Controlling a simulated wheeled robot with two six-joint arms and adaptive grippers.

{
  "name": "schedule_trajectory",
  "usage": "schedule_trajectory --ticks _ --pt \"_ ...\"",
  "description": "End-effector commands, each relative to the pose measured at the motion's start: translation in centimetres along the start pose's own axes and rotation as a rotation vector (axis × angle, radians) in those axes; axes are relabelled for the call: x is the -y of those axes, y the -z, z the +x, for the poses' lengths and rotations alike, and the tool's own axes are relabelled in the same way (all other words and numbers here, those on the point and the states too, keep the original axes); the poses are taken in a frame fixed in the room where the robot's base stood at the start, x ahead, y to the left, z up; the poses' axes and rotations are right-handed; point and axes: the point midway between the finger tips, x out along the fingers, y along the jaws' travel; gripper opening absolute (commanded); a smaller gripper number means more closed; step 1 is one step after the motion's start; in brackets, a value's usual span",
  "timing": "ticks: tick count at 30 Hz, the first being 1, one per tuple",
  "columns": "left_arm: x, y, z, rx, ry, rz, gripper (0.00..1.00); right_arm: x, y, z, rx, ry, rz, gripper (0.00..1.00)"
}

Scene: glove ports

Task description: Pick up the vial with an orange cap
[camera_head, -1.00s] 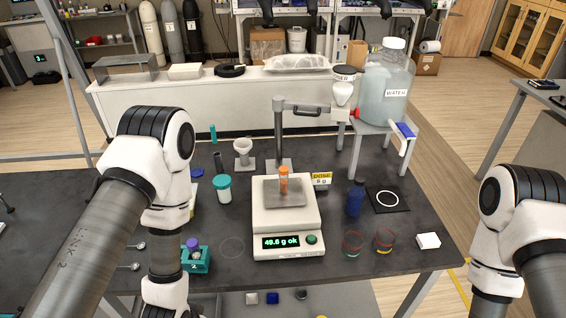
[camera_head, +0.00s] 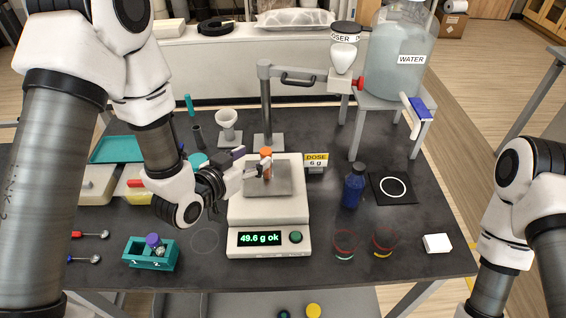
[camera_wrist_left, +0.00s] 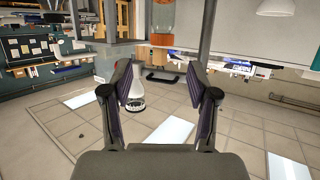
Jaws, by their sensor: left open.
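The vial with an orange cap (camera_head: 266,153) stands upright on the pan of the white balance (camera_head: 268,212), whose display reads 49.6 g ok. My left gripper (camera_head: 256,166) is open at the left side of the vial, its fingertips close to it; in the head view they cover part of the vial's body. I cannot tell whether a finger touches the vial. My right gripper is out of view.
A stand post (camera_head: 266,105) with a doser (camera_head: 344,55) rises behind the balance. A blue bottle (camera_head: 354,188) and glass dishes (camera_head: 384,240) are to the right. A teal rack (camera_head: 151,254) with a purple-capped vial is front left. A white funnel (camera_head: 227,125) stands behind.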

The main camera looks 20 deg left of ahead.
Motion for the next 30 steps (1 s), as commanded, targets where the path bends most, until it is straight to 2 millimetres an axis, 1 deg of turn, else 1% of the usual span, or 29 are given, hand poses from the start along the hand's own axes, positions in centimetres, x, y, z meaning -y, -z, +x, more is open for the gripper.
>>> schedule_trajectory --ticks 1,3,6,8,14,18,22,24,29,30 --pt "0.0 -1.7 0.5 0.000 0.000 -0.001 0.60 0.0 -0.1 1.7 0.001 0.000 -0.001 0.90" --pt "0.0 -2.5 0.7 0.001 0.001 -0.001 0.60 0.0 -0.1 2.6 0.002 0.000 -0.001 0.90" --pt "0.0 -3.3 1.0 0.001 0.001 -0.001 0.60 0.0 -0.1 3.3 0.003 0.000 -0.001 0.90" --pt "0.0 -3.2 1.4 0.002 0.001 0.000 0.60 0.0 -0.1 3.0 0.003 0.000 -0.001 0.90" --pt "0.0 -2.5 4.0 0.002 0.000 0.001 0.60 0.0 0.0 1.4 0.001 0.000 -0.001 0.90" --pt "0.2 -1.7 6.3 0.002 0.000 0.001 0.60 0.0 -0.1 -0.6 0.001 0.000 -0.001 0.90" --pt "0.2 -2.2 8.3 0.003 0.000 -0.001 0.60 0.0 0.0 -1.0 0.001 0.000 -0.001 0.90" --pt "0.2 -2.4 8.7 0.003 0.000 -0.001 0.60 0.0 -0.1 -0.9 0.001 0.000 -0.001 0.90" --pt "0.2 -2.5 8.7 0.003 0.001 -0.002 0.60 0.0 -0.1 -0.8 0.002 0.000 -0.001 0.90" --pt "0.2 -2.5 8.7 0.003 0.001 -0.002 0.49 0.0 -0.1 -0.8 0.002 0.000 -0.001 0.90"
